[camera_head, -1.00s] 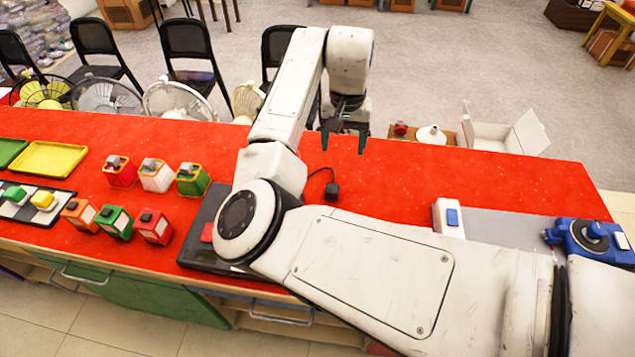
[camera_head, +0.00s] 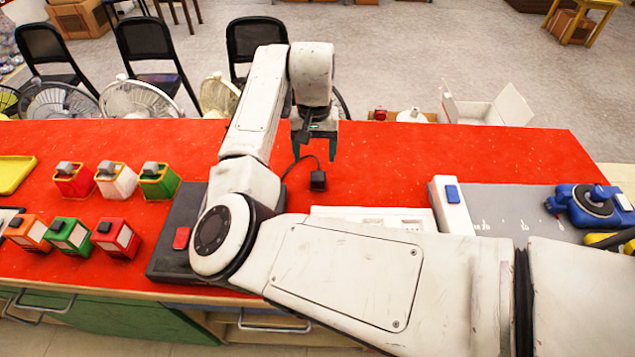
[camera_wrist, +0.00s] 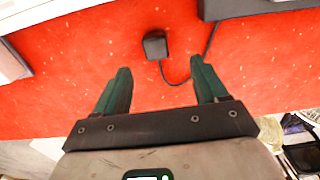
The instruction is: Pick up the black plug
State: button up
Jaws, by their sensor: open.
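The black plug (camera_head: 318,181) lies on the red tabletop (camera_head: 420,160), with a thin black cable curving away from it to the left. It also shows in the wrist view (camera_wrist: 155,46), above and between the fingertips. My gripper (camera_head: 314,146) is open and empty, with two dark green fingers. In the head view it hangs just beyond the plug, on the far side of it. In the wrist view my gripper (camera_wrist: 160,68) has its fingers spread apart with the plug ahead, not between them. Nothing hides the plug.
A dark board (camera_head: 172,230) with a red button stands left of my arm. A white power strip (camera_head: 375,214) lies partly behind my arm. Several coloured boxes (camera_head: 92,240) stand at the left. A white switch block (camera_head: 452,203) and a blue device (camera_head: 590,207) are at the right.

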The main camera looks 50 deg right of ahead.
aim_at(318, 176)
notch_tip(318, 176, down, 3)
jog(key=shift+f, duration=0.1)
jog(key=shift+s+d+f+p, duration=0.2)
jog(key=shift+f+p, duration=0.1)
jog(key=shift+f, duration=1.05)
jog(key=shift+s+d+f+p, duration=0.15)
jog(key=shift+f+p, duration=0.1)
jog(key=shift+f, duration=1.1)
jog(key=shift+w, duration=0.1)
jog(key=c, duration=1.2)
jog(key=shift+o, duration=0.2)
